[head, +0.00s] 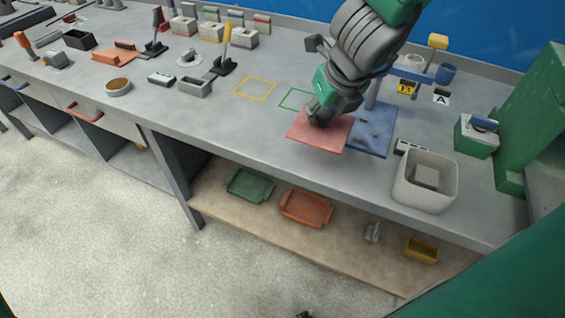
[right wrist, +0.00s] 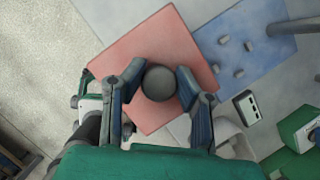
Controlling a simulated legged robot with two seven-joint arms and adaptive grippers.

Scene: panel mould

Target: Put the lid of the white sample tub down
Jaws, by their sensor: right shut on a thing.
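The lid (head: 325,134) is a flat pinkish-red square with a dark round knob (right wrist: 159,83) at its middle. My right gripper (head: 320,112) is over the lid, its fingers shut on the knob from both sides in the right wrist view (right wrist: 155,88). The lid overlaps the near left edge of the blue board in the picture; I cannot tell whether it touches the worktop or hangs just above it. The white sample tub (head: 408,188) stands uncovered to the right, near the front edge, with a grey block (head: 426,175) inside. My left gripper is not in view.
A blue board (head: 380,140) with small pegs and a post adjoins the lid. A green outline (head: 292,97) and a yellow outline (head: 255,88) mark empty worktop to the left. A green box (head: 477,138) stands at the right. Trays (head: 306,208) lie on the shelf below.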

